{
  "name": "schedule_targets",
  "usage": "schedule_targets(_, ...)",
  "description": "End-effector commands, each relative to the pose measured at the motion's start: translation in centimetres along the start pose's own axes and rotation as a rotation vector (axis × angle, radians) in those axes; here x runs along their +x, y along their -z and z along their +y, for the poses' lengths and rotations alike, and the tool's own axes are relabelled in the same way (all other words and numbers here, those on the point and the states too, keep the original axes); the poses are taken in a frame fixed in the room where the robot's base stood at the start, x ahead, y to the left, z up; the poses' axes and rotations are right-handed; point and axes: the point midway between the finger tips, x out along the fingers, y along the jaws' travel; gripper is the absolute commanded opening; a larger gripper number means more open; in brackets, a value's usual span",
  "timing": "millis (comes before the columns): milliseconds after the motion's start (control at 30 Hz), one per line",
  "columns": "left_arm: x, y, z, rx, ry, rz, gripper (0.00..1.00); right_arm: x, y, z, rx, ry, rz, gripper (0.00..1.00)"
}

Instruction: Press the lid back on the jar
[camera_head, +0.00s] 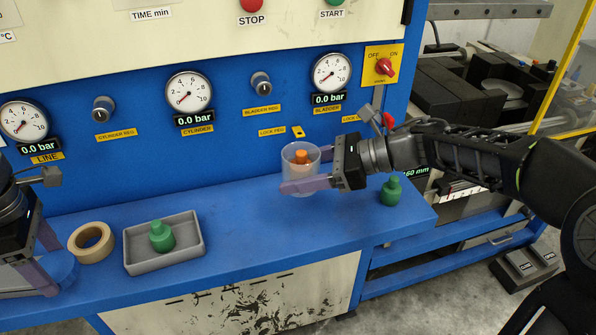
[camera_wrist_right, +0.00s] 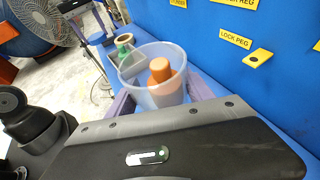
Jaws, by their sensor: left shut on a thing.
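The jar (camera_head: 301,170) is a clear, open-topped cup with an orange bottle-like piece (camera_head: 301,158) inside. It is upright at the back of the blue ledge; I cannot tell whether it touches the ledge. My right gripper (camera_head: 303,186) has a finger on either side of it, and I cannot tell whether they press on it. The jar (camera_wrist_right: 152,88) and orange piece (camera_wrist_right: 164,80) also show in the right wrist view. A round blue piece, apparently the lid (camera_head: 61,267), is at the far left, between the fingers of my left gripper (camera_head: 47,263), which is shut on it.
A tape roll (camera_head: 76,243) and a grey tray (camera_head: 198,258) holding a green bottle (camera_head: 162,237) are on the ledge (camera_head: 255,225) between the grippers. Another green bottle (camera_head: 391,191) stands right of the jar. The panel with gauges rises behind. The ledge's middle is clear.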

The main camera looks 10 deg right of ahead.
Motion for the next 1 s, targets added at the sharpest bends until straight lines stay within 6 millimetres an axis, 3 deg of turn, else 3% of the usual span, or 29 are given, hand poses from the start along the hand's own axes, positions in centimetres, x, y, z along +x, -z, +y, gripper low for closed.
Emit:
schedule_targets(700,-0.01,0.0,0.0,0.0,0.0,0.0,0.31,-0.01,-0.06,-0.01,-0.001,0.0,-0.001,0.0)
schedule_targets(1000,-0.01,0.0,0.0,0.0,0.0,0.0,0.31,-0.01,-0.06,0.0,0.0,0.0,-0.001,0.0)
